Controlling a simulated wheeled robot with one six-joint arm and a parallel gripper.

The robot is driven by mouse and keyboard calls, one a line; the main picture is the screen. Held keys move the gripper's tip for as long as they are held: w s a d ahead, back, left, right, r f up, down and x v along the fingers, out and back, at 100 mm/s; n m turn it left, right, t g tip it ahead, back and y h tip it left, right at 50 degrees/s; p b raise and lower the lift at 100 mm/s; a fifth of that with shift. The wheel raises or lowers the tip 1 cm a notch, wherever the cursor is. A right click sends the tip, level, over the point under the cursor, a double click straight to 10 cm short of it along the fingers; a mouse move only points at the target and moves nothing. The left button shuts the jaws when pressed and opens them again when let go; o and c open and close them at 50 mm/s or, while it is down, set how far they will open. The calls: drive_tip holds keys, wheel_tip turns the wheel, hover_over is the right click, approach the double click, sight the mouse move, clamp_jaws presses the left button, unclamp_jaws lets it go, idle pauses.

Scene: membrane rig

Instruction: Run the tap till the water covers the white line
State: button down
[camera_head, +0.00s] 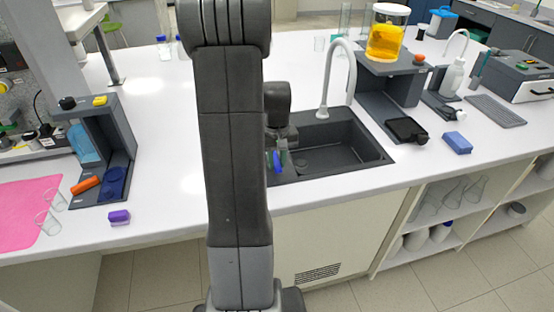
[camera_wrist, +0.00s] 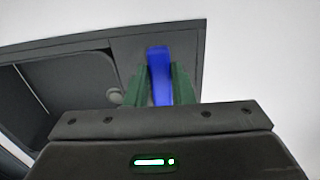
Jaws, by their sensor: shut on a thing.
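The white gooseneck tap (camera_head: 343,62) stands behind the dark sink (camera_head: 376,155), its spout bent over the basin. A small blue upright piece (camera_wrist: 158,70), which looks like a lever, stands on the sink's dark ledge in the wrist view. My gripper (camera_wrist: 160,84), with green fingers, is shut on this blue piece. In the head view the gripper (camera_head: 277,161) is at the sink's left side, partly hidden by my arm. No water stream shows under the spout. I cannot make out a white line or a water level.
A grey stand (camera_head: 404,66) right of the sink carries a jar of yellow liquid (camera_head: 386,40). A blue sponge (camera_head: 457,142) and a black tray (camera_head: 407,130) lie nearby. Another grey stand (camera_head: 122,130) and a purple block (camera_head: 119,217) are at the left.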

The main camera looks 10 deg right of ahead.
drive_tip(key=a+m, duration=0.1)
drive_tip(key=m, duration=0.1)
drive_tip(key=a+m, duration=0.1)
drive_tip(key=m, duration=0.1)
drive_tip(key=shift+w+b, duration=0.2)
drive_tip(key=shift+b, duration=0.2)
drive_tip(key=m, duration=0.2)
drive_tip(key=a+m, duration=0.1)
drive_tip(key=shift+w+a+m, duration=0.2)
drive_tip(key=shift+w+m, duration=0.2)
drive_tip(key=m, duration=0.1)
drive_tip(key=w+a+m, duration=0.1)
drive_tip(key=m, duration=0.1)
drive_tip(key=shift+w+m, duration=0.1)
drive_tip(key=shift+m, duration=0.2)
drive_tip(key=shift+w+a+m+b, duration=0.2)
drive_tip(key=shift+w+m, duration=0.15)
drive_tip(key=shift+m, duration=0.5)
drive_tip(key=shift+w+a+m+b, duration=0.15)
drive_tip(key=shift+w+m, duration=0.15)
drive_tip(key=shift+m, duration=0.55)
drive_tip(key=c, duration=1.2)
unclamp_jaws()
drive_tip(key=shift+c, duration=0.2)
